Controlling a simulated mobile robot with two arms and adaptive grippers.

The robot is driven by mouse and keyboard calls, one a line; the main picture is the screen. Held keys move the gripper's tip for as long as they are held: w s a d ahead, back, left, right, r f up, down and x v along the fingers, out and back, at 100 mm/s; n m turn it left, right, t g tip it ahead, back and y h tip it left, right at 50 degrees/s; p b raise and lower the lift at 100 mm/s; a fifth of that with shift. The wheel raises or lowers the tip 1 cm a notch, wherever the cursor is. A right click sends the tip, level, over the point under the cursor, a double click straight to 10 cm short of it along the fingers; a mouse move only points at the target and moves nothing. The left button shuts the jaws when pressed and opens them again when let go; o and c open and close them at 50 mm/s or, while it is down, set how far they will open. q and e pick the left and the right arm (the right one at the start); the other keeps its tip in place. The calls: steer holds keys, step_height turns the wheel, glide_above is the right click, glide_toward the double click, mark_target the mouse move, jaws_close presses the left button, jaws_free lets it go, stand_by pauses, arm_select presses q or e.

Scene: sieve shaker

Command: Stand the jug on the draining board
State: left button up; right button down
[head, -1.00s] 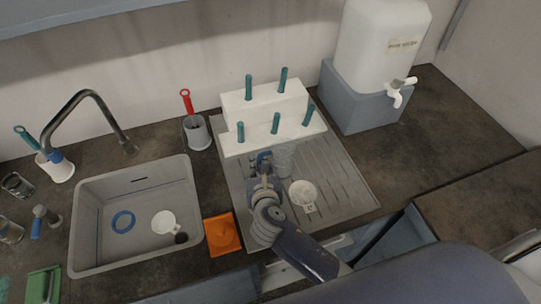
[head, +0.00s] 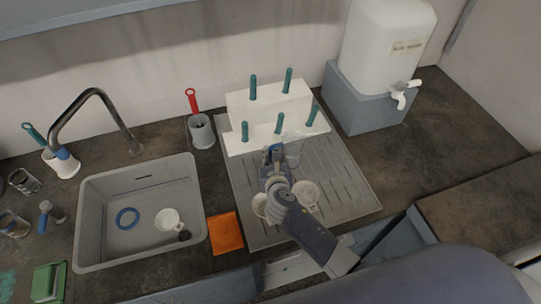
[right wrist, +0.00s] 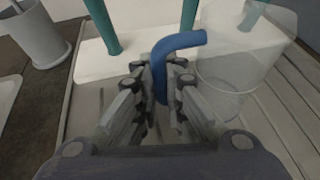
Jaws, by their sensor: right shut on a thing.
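A clear jug (head: 293,153) with a blue handle is over the back of the grey ribbed draining board (head: 345,190), just in front of the white peg rack. It looks upright. In the right wrist view the clear jug (right wrist: 222,82) is right of the fingers, and its blue handle (right wrist: 176,55) runs between them. My right gripper (head: 273,155) is shut on this handle; it also shows in the right wrist view (right wrist: 160,100). I cannot tell whether the jug's base touches the board. My left gripper is out of view.
The white rack (head: 272,105) with teal pegs stands behind the jug. White cups (head: 307,194) lie on the board near my right arm. The sink (head: 90,225) and an orange mat (head: 226,233) are to the left. A white water container (head: 385,45) stands back right. The board's right side is clear.

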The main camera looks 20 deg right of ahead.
steer(key=shift+f, duration=0.2)
steer(key=c, duration=1.7)
jaws_free()
steer(key=shift+r, duration=0.1)
steer(key=shift+r, duration=0.2)
steer(key=v, duration=1.2)
steer(key=shift+f, duration=0.1)
